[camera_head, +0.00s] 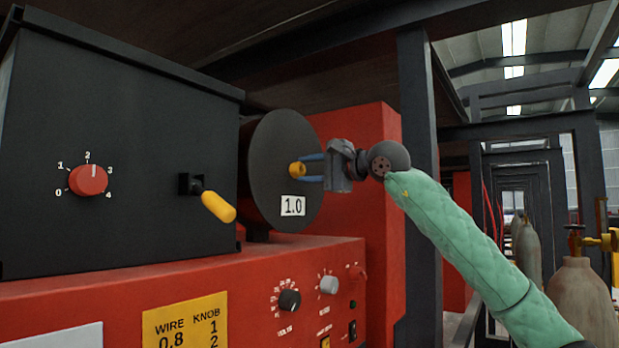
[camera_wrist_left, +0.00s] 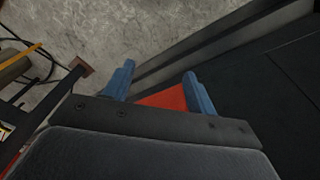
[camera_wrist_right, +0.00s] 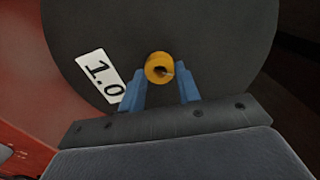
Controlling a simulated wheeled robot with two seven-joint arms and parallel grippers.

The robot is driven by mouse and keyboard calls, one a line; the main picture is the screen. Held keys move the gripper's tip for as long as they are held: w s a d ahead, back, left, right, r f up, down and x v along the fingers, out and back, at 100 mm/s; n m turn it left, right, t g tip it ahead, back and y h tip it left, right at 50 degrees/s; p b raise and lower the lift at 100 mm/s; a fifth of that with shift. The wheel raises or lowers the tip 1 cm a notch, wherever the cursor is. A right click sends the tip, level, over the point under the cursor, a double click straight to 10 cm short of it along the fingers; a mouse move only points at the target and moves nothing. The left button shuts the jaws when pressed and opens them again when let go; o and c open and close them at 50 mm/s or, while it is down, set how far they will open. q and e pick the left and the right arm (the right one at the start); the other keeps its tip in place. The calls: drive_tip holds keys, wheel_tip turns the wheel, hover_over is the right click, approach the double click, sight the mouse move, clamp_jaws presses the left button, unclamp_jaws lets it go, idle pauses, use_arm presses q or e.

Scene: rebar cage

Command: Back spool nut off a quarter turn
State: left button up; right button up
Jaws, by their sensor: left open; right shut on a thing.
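The spool nut (camera_head: 297,170) is a small yellow knob at the centre of the dark round wire spool (camera_head: 277,125), which carries a white "1.0" label (camera_head: 292,205). My right gripper (camera_head: 307,167) reaches in from the right, its blue fingers shut on the nut. In the right wrist view the yellow nut (camera_wrist_right: 159,68) sits between the fingertips, its round end facing the camera. My left gripper (camera_wrist_left: 160,82) is open and empty in its wrist view, above the floor and beside a dark panel. It is not in the head view.
A black box with a red knob (camera_head: 88,179) and a yellow-handled lever (camera_head: 217,206) stands left of the spool. Below is a red panel with dials (camera_head: 289,300) and a yellow wire chart (camera_head: 186,322). A dark post (camera_head: 417,180) and gas cylinders (camera_head: 580,300) are at right.

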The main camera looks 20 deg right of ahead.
use_arm(q)
drive_tip(key=shift+s+a+r+b, duration=0.1)
drive_tip(key=shift+s+r+b, duration=0.15)
drive_tip(key=shift+r, duration=0.7)
drive_tip(key=shift+s+r+b, duration=0.15)
drive_tip(key=shift+s+r, duration=0.2)
drive_tip(key=shift+r, duration=0.55)
use_arm(e)
drive_tip(key=shift+n, duration=1.1)
drive_tip(key=shift+f, duration=0.1)
drive_tip(key=o, duration=1)
drive_tip(key=shift+c, duration=0.2)
use_arm(q)
drive_tip(key=shift+t+h, duration=0.5)
drive_tip(key=shift+t, duration=0.1)
drive_tip(key=d+f, duration=0.1)
drive_tip(key=w+d+f+b, duration=0.1)
drive_tip(key=d+f+b, duration=0.1)
drive_tip(key=f, duration=0.1)
drive_tip(key=shift+w+d, duration=0.2)
drive_tip(key=shift+w, duration=0.1)
use_arm(e)
drive_tip(key=v, duration=0.7)
drive_tip(key=shift+s+d, duration=0.2)
drive_tip(key=shift+s, duration=0.1)
use_arm(q)
drive_tip(key=shift+a, duration=0.15)
